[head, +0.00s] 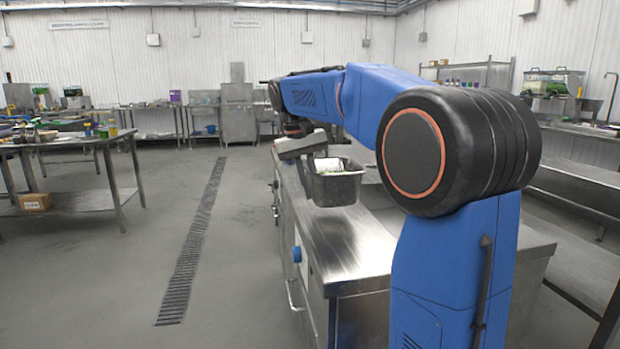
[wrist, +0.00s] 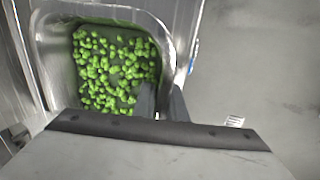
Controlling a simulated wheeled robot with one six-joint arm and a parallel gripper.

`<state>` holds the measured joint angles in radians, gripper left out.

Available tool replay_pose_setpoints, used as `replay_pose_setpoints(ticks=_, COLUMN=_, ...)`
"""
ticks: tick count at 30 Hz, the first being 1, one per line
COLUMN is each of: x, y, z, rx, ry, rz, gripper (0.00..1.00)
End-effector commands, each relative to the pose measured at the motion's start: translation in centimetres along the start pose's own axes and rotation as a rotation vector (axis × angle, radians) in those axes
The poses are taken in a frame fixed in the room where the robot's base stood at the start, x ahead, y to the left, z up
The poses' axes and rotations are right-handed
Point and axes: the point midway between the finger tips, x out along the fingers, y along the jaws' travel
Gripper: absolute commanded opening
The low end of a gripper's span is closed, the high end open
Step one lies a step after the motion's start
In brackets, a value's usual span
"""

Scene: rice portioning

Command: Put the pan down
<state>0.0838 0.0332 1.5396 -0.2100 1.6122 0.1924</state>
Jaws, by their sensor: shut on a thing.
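The pan (head: 338,190) is a dark, deep, rounded-corner container in the head view, over the steel counter. It looks roughly level. I cannot tell whether its base touches the counter. In the wrist view the pan (wrist: 52,50) has a shiny rim and holds many small green pieces (wrist: 110,70). My gripper (wrist: 162,97) is shut on the pan's wall at its near right side, one finger inside and one outside. In the head view my gripper (head: 318,158) reaches the pan from above, and its fingertips are partly hidden.
The steel counter (head: 345,250) has a bare top in front of the pan and a blue knob on its front. A steel table (head: 70,145) with items stands at left. Floor with a drain grate (head: 190,250) is clear. Shelves and sinks line the right side.

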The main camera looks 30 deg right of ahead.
Motion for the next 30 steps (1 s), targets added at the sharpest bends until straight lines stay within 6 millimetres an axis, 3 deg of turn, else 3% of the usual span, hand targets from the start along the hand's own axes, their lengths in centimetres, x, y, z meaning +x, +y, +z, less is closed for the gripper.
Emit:
replay_pose_setpoints(ticks=5, x=0.6, y=-0.1, z=0.0, rx=0.000, ry=0.003, rz=0.000, gripper=0.00)
replay_pose_setpoints(ticks=15, x=4.0, y=-0.8, z=0.0, rx=-0.001, ry=0.002, rz=0.000, gripper=0.00)
replay_pose_setpoints(ticks=27, x=4.4, y=-0.9, z=0.0, rx=0.000, ry=0.003, rz=0.000, gripper=0.00)
replay_pose_setpoints(ticks=28, x=4.5, y=-1.0, z=0.0, rx=0.000, ry=0.001, rz=0.000, gripper=0.18)
replay_pose_setpoints(ticks=30, x=4.5, y=-1.0, z=0.0, rx=0.000, ry=0.001, rz=0.000, gripper=0.30)
